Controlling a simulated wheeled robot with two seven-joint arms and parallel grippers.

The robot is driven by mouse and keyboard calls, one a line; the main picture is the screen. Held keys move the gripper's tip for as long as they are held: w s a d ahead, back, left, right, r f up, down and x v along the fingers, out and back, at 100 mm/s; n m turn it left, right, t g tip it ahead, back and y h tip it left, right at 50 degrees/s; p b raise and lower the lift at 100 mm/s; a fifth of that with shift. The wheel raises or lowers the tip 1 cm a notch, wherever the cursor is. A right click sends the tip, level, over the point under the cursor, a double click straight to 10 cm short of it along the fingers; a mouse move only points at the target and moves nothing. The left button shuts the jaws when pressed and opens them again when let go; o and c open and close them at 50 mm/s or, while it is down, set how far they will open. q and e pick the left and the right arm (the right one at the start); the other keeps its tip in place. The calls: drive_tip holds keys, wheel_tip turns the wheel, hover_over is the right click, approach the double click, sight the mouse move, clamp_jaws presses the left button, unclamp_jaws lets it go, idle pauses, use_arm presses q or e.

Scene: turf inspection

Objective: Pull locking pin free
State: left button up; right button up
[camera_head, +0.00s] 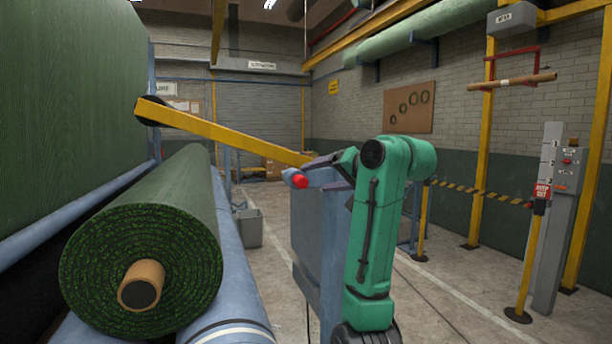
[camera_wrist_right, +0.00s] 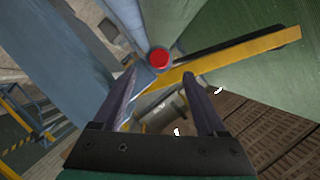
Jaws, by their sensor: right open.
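The locking pin shows as a round red knob (camera_head: 299,181) at the top of a blue post (camera_head: 322,235), at the inner end of a long yellow bar (camera_head: 220,134). In the right wrist view the red knob (camera_wrist_right: 159,59) sits ahead, between the lines of the two fingertips, with the yellow bar (camera_wrist_right: 235,54) running off to the right. My right gripper (camera_head: 324,172) is open at the post top, beside the knob; its two dark fingers (camera_wrist_right: 160,76) have nothing between them that I can see gripped. The pin's shaft is hidden. My left gripper is out of view.
A big green turf roll (camera_head: 185,215) with a cardboard core lies at left, on blue rails. A grey bin (camera_head: 249,228) stands behind the post. A grey control post (camera_head: 550,215) and yellow uprights stand at right. The floor between is mostly clear.

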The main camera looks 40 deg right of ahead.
sight(306, 181)
drive_tip(key=p+x, duration=0.1)
drive_tip(key=x, duration=0.5)
drive_tip(key=shift+w+f+p, duration=0.15)
drive_tip(key=shift+w+p, duration=0.15)
drive_tip(key=shift+p, duration=0.05)
drive_tip(key=shift+s+d, duration=0.1)
clamp_jaws()
